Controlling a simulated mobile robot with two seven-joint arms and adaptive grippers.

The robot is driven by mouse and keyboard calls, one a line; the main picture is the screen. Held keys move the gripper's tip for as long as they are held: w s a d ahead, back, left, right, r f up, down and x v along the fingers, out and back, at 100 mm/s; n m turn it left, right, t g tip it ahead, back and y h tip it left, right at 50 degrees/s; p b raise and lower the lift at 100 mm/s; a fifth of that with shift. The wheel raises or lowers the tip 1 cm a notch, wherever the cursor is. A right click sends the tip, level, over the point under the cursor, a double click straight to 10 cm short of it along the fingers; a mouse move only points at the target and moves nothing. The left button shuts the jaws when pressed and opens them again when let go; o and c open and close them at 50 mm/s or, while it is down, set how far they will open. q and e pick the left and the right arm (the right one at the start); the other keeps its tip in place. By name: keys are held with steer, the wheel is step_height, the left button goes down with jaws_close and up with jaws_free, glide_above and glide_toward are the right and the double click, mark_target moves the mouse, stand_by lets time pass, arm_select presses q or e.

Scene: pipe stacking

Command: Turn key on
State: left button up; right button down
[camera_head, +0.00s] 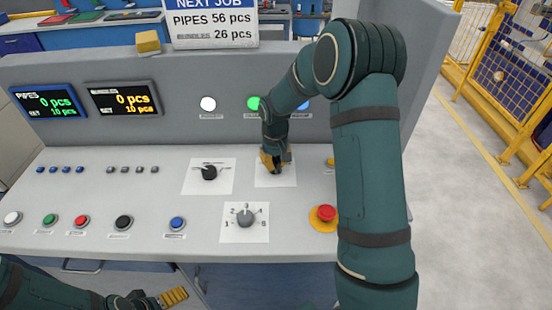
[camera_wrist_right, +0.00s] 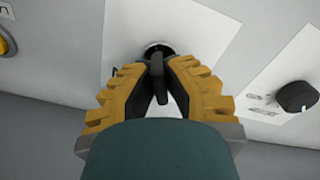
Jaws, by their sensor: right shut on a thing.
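The key switch sits on a white plate (camera_head: 284,178) on the sloped console panel, and my right gripper covers most of it in the head view. In the right wrist view the dark key (camera_wrist_right: 158,72) stands out from the round black switch, between the fingertips. My right gripper (camera_head: 274,164), with yellow ridged fingers, is shut on the key; it also shows in the right wrist view (camera_wrist_right: 157,82). My left gripper (camera_head: 160,299) is partly in view at the bottom left, away from the console controls; its jaw opening is unclear.
Left of the key is a black rotary knob (camera_head: 209,172). A grey selector (camera_head: 246,217) and a red emergency button (camera_head: 325,213) are nearer the front. Several push buttons line the left side. Two displays (camera_head: 125,99) and a job sign (camera_head: 213,22) stand behind.

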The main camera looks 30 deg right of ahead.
steer(key=shift+f+m, duration=0.1)
steer(key=shift+m, duration=1.6)
steer(key=shift+p, duration=0.3)
steer(key=shift+m+p, duration=0.3)
steer(key=shift+m, duration=1.4)
